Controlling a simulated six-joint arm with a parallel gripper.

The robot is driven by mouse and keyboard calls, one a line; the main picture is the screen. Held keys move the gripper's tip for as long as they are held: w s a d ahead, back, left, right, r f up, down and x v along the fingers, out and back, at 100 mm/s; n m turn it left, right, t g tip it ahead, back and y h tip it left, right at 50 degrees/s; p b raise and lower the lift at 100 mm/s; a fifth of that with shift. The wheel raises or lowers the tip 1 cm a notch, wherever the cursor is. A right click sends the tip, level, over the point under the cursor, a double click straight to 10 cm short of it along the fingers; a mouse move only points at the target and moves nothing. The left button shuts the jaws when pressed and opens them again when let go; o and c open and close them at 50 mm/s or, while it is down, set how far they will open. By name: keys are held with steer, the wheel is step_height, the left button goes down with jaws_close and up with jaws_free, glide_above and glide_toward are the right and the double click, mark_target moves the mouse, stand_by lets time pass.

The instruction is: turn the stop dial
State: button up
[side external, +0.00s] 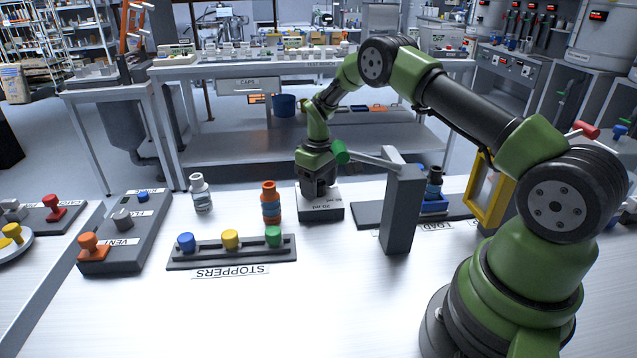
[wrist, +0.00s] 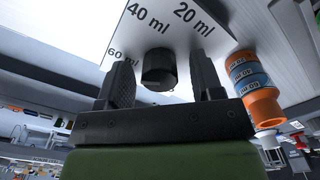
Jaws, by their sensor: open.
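The stop dial is a black round knob (wrist: 159,70) on a pale plate (wrist: 150,25) marked 20 ml, 40 ml and 60 ml in the wrist view. In the side view its low box (side external: 322,212) stands on the white table, and the knob is hidden by my gripper. My gripper (side external: 319,190) points down directly over the box. In the wrist view my gripper (wrist: 162,78) is open, with one finger on each side of the knob. Gaps show between the fingers and the knob, and whether the tips reach its depth is unclear.
A grey post (side external: 402,210) with a green-handled lever (side external: 341,152) stands close right of my gripper. An orange-and-blue banded bottle (side external: 270,204) stands just left. The stoppers rack (side external: 190,262), a clear bottle (side external: 201,194) and the vent panel (side external: 125,240) lie further left. Front table is clear.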

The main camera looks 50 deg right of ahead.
steer(key=c, duration=0.9)
